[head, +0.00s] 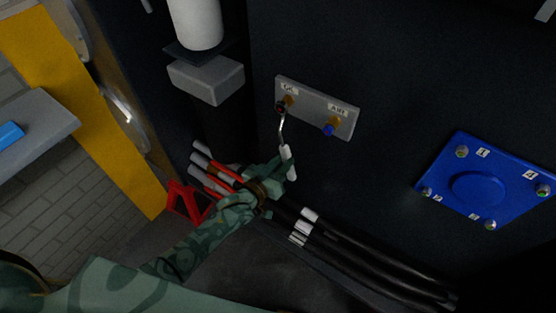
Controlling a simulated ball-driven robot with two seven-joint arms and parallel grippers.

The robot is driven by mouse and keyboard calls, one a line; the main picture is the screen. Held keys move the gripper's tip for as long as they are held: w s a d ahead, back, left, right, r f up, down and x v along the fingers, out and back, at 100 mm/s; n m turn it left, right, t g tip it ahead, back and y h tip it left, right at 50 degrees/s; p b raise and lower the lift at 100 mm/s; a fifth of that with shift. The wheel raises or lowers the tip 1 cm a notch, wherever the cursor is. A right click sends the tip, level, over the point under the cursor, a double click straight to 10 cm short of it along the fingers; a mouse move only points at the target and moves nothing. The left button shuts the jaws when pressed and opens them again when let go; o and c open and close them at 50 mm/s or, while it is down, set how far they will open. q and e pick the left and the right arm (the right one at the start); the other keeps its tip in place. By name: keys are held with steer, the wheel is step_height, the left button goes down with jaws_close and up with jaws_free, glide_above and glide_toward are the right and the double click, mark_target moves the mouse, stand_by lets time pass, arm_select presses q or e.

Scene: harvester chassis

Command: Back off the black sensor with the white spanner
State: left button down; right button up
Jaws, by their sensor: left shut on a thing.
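The white spanner (288,160) is in my left gripper (286,168), which is shut on its white handle. Its metal shank runs upward from the handle to the black sensor (280,107) on the left of the grey plate (312,104). The spanner's head is at the sensor; I cannot tell at this size how fully it sits around it. The sensor has a brass base beside a label that seems to read "OIL". A blue sensor (328,130) with a brass base sits on the right of the same plate. My right gripper is not in view.
A blue cover plate (485,182) with numbered bolts is at the right. Black hoses (380,262) and red and grey lines (215,172) run below and beside my left gripper. A white cylinder (195,24) hangs above. A red bracket (183,200) and yellow frame (95,120) stand left.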

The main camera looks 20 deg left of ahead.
arm_select(q)
steer(key=shift+s+d+r+n+p, duration=0.2)
steer(key=shift+d+n, duration=0.15)
steer(key=shift+d, duration=0.15)
steer(key=shift+s+d+r+n+p, duration=0.1)
steer(key=shift+d+r+n+p, duration=0.1)
steer(key=shift+d+n, duration=0.25)
steer(key=d+f+p+v, duration=0.1)
steer(key=p+v, duration=0.4)
steer(key=v, duration=0.5)
steer(key=shift+s+a+r+h, duration=0.2)
steer(key=shift+s+h, duration=0.1)
steer(key=shift+s, duration=0.25)
steer(key=shift+d, duration=0.1)
stand_by(1.3)
